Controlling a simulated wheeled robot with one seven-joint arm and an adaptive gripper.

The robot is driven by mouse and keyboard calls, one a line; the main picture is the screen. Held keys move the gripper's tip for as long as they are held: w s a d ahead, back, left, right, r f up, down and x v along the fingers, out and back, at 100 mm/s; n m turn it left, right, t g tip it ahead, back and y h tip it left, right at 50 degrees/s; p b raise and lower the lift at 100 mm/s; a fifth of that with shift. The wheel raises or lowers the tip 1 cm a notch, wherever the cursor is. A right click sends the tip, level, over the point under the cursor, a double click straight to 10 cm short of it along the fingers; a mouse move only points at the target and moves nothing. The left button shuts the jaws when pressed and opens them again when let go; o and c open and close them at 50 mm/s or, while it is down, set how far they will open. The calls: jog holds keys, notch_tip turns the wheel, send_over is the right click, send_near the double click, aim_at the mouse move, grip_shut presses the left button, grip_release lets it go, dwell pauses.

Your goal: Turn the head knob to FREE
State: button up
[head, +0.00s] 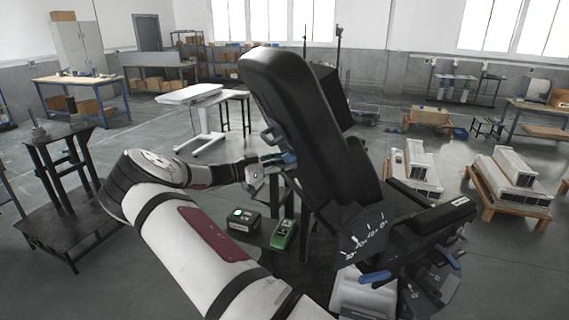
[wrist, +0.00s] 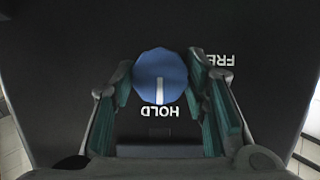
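The head knob (wrist: 160,78) is blue and faceted, on a dark panel, with a white pointer line. In the wrist view the pointer aims at the word HOLD (wrist: 160,111), which reads upside down. The word FREE (wrist: 219,60) stands to the upper right, partly covered by a finger. My gripper (wrist: 160,85) has its teal-padded fingers on both sides of the knob, and the pads appear to touch its edges. In the head view my gripper (head: 272,166) is at the left side of the black padded chair (head: 295,120); the knob is largely hidden there.
The chair's armrest and dial plate (head: 362,237) are at the right.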

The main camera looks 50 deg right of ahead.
jog(key=shift+w+f+g+b, duration=0.1)
jog(key=shift+g+b, duration=0.2)
jog(key=shift+b, duration=0.25)
jog(key=shift+w+n+g+y+b, duration=0.1)
jog(key=shift+n+g+y+b, duration=0.25)
jog(key=shift+b, duration=0.55)
jog(key=g+b, duration=0.1)
jog(key=n+g+b, duration=0.1)
jog(key=b, duration=0.1)
jog(key=shift+w+d+f+y, duration=0.1)
jog(key=shift+f+y, duration=0.05)
jog(key=shift+y, duration=0.1)
jog(key=n+g+y+b, duration=0.1)
jog(key=n+g+b, duration=0.2)
jog(key=b, duration=0.4)
jog(key=shift+d+g, duration=0.1)
jog(key=shift+g, duration=0.45)
jog(key=n+g+b, duration=0.2)
jog(key=n+b, duration=0.1)
jog(key=b, duration=0.1)
jog(key=shift+n+g+y, duration=0.25)
jog(key=shift+g+y, duration=0.05)
jog(key=shift+g, duration=0.1)
jog(key=n+g, duration=0.1)
jog(key=n, duration=0.1)
jog(key=n+g+h+b, duration=0.1)
jog(key=n, duration=0.1)
jog(key=shift+d+f+g, duration=0.1)
jog(key=shift+g, duration=0.2)
jog(key=shift+n, duration=0.4)
